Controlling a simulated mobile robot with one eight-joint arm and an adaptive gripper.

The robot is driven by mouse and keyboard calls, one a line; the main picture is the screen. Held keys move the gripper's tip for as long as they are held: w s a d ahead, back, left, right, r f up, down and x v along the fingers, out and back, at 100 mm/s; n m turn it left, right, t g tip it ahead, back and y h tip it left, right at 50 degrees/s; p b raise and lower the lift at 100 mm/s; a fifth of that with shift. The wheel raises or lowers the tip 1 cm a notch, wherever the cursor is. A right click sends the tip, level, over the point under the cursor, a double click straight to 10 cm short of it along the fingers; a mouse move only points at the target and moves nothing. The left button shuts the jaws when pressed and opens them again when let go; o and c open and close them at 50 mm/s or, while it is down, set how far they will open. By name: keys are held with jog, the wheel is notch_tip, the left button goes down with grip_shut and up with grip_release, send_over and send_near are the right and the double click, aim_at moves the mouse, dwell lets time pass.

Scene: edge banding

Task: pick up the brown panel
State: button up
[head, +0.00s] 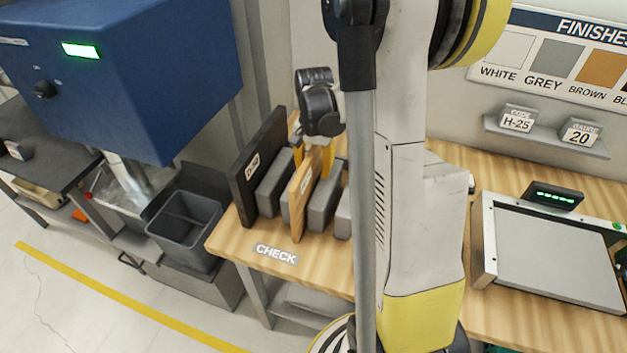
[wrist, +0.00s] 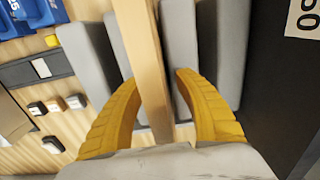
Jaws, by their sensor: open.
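The brown panel (head: 304,196) stands upright on edge in a row on the wooden bench, between grey blocks. My gripper (head: 318,158) is above the row, pointing down at the panel's upper part. In the wrist view the yellow fingers (wrist: 158,105) are apart, one on each side of the brown panel (wrist: 148,60). Gaps show between the fingers and the panel's faces. The lower part of the panel between the fingers is partly hidden by my gripper's body.
Grey blocks (head: 273,184) stand close on both sides of the panel. A black panel (head: 258,165) ends the row at left. A grey bin (head: 187,228) and blue machine (head: 130,75) are farther left. A grey-topped device (head: 550,258) stands on the bench at right.

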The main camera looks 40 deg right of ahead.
jog(key=shift+f, duration=0.75)
grip_shut()
jog(key=shift+r, duration=0.1)
